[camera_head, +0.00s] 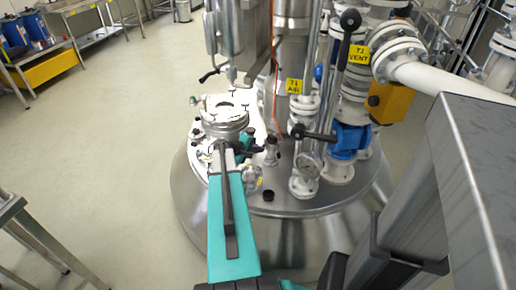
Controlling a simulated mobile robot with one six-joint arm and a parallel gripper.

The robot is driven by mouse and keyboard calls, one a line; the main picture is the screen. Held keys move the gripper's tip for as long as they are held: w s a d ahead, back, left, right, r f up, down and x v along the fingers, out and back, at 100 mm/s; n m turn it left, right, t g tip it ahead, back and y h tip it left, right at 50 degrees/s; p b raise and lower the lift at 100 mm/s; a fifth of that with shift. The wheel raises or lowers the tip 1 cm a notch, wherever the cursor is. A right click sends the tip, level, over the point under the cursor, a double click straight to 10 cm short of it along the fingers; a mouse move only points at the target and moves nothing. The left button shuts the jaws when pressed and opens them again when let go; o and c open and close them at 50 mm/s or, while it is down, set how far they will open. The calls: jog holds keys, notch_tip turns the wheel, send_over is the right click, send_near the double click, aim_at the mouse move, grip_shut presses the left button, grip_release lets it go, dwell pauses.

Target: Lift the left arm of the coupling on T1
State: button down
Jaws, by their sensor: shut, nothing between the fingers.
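A silver round coupling (224,112) stands on the left part of the domed steel lid of tank T1 (300,207). My teal arm reaches up from the bottom of the view. My gripper (221,150) is at its far end, just in front of the coupling, shut and empty. It hides part of the coupling's front and the lid there. I cannot tell whether it touches the coupling.
Right of the coupling stand vertical pipes with a gauge (308,167), a blue valve (349,140) and black levers. Yellow labels read T1 AIR (294,86) and T1 VENT (359,55). A steel vessel hangs above. Open floor (110,130) lies left, with benches beyond.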

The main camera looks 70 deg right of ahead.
jog(key=shift+s+d+f+b, duration=0.1)
jog(key=shift+s+f+b, duration=0.05)
jog(key=shift+f+b, duration=0.5)
jog(key=shift+f, duration=0.15)
jog(key=shift+w+a+f, duration=0.2)
jog(key=shift+a+f, duration=0.15)
jog(key=shift+a, duration=0.05)
jog(key=shift+w+a+r+b, duration=0.15)
jog(key=shift+a+b, duration=0.05)
jog(key=shift+a, duration=0.15)
jog(key=shift+w+a+r+b, duration=0.1)
jog(key=shift+w+a+b, duration=0.05)
jog(key=shift+a, duration=0.2)
jog(key=shift+w+a+r+b, duration=0.15)
jog(key=shift+w+a, duration=0.2)
jog(key=shift+a, duration=0.35)
jog(key=shift+w+a+b, duration=0.2)
jog(key=shift+w+a, duration=0.2)
jog(key=shift+a, duration=0.3)
jog(key=shift+w+a+r+b, duration=0.15)
jog(key=shift+w+a, duration=0.2)
jog(key=shift+a, duration=0.35)
jog(key=shift+f, duration=0.1)
